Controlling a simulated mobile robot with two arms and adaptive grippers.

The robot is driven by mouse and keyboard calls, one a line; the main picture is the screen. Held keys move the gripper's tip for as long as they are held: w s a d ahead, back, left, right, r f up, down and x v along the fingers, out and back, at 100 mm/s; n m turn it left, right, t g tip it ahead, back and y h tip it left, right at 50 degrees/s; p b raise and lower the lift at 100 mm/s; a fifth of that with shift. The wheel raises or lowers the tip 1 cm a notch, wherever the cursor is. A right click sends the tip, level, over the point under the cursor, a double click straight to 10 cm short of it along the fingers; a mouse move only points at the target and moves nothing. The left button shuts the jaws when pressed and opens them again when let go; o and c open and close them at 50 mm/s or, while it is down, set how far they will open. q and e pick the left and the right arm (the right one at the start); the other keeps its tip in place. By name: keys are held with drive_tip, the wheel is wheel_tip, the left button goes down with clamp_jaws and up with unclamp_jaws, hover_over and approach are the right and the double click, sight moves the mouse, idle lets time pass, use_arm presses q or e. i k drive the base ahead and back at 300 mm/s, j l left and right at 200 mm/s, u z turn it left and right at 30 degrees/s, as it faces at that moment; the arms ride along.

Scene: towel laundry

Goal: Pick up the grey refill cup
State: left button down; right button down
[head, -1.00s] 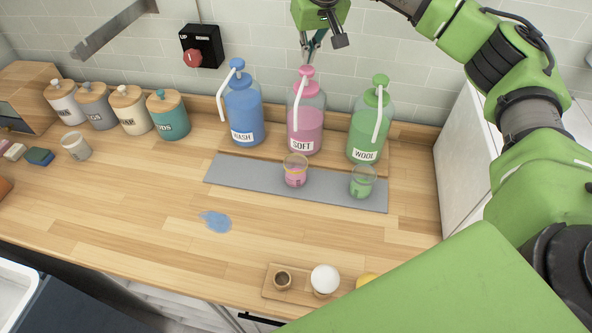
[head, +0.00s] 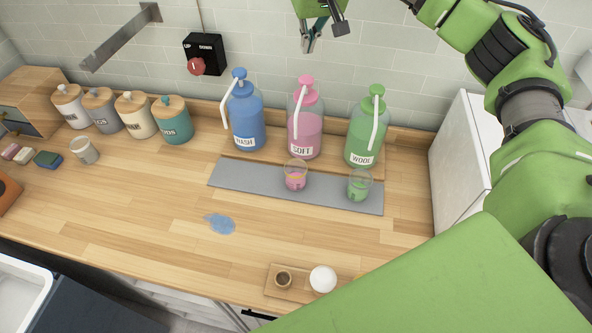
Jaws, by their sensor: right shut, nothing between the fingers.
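The grey refill cup (head: 84,151) is a small clear cup with a greyish tint. It stands upright on the wooden counter at the left, in front of the lidded jars. My right gripper (head: 306,48) is at the top centre, above the pink SOFT pump bottle (head: 303,133) and far to the right of the grey cup. Its fingers are shut and hold nothing. My left gripper is not in view.
A pink cup (head: 295,176) and a green cup (head: 359,187) stand on the grey mat (head: 240,181). Blue WASH (head: 245,117) and green WOOL (head: 366,135) bottles flank SOFT. A blue puddle (head: 220,224) lies mid-counter. Clear counter separates puddle and grey cup.

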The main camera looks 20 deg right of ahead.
sight(360, 180)
drive_tip(key=k+j, duration=0.5)
drive_tip(key=k, duration=0.15)
drive_tip(key=k+j, duration=0.5)
drive_tip(key=k, duration=0.2)
